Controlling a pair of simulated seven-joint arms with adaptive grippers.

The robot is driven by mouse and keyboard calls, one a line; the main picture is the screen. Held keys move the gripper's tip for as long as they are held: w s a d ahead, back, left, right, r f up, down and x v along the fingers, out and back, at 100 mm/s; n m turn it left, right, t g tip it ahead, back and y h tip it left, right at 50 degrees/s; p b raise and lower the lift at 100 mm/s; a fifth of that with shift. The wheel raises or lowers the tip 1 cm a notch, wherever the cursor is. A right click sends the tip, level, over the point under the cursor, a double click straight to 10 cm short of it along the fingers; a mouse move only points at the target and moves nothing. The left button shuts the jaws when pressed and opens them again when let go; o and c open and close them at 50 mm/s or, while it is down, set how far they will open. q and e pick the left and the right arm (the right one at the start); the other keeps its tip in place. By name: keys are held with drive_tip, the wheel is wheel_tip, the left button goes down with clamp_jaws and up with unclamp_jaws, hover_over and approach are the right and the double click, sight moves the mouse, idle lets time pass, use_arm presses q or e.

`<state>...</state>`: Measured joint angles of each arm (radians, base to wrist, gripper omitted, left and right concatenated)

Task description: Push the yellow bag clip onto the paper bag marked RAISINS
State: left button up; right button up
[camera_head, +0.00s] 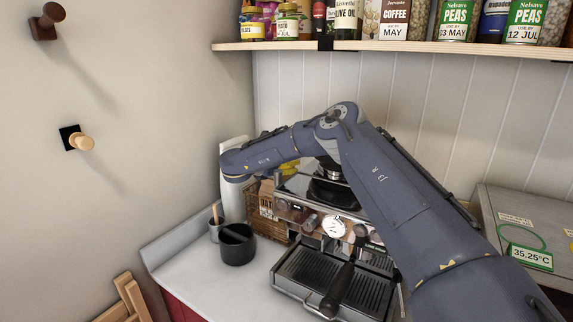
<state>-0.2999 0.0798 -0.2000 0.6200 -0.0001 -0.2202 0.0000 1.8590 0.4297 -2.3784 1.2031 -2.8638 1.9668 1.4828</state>
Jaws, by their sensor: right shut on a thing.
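My right arm reaches in from the lower right, bends above the coffee machine and ends in a link at the left, near the wall. Its gripper and whatever it holds are hidden from this view. A small yellow patch (290,166) shows just under the forearm, behind the coffee machine; I cannot tell whether it is the yellow bag clip. I cannot make out the paper bag marked RAISINS. My left gripper is not in view.
The coffee machine (300,187) stands under my arm. Left of it are a brown basket (266,203), a black cup (237,250) and a small pot (216,233). A shelf (300,46) of food packs runs above. The counter front left (205,275) is clear.

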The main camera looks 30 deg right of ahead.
drive_tip(key=shift+s+f, duration=0.2)
drive_tip(key=shift+f, duration=0.35)
drive_tip(key=o, duration=1.4)
drive_tip(key=shift+c, duration=0.2)
drive_tip(key=shift+w+r, duration=0.2)
drive_tip(key=shift+r, duration=3.5)
